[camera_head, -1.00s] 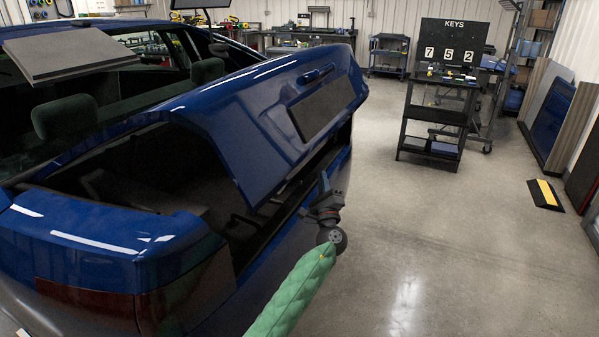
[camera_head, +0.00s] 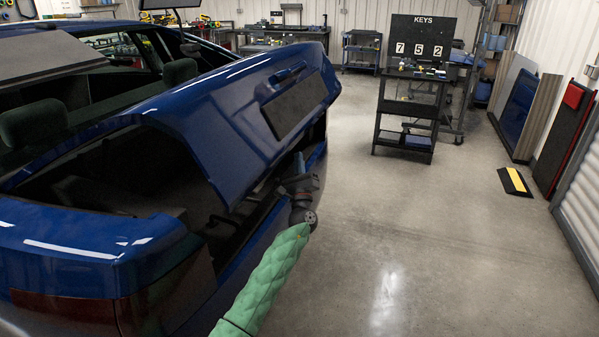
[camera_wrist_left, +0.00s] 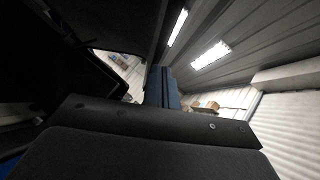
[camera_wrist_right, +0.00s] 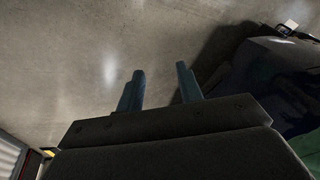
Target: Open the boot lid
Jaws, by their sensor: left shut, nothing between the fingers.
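The boot lid (camera_head: 225,118) of the blue car (camera_head: 60,245) is part-way raised, its rear panel tilted over a dark open gap. My left gripper (camera_head: 299,160) is at the right end of the gap, just below the lid's lower edge. Its fingers (camera_wrist_left: 160,75) are together in the left wrist view, with nothing seen between them. Whether they touch the lid is hard to tell. A dark surface fills the upper left of that view. My right gripper (camera_wrist_right: 160,72) is open and empty over the floor in its wrist view; it is outside the head view.
A dark trolley (camera_head: 405,110) with a KEYS board (camera_head: 422,38) stands behind, right of the car. Panels (camera_head: 521,112) lean on the right wall, near a black and yellow ramp (camera_head: 515,182). The concrete floor (camera_head: 430,240) right of the car is clear.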

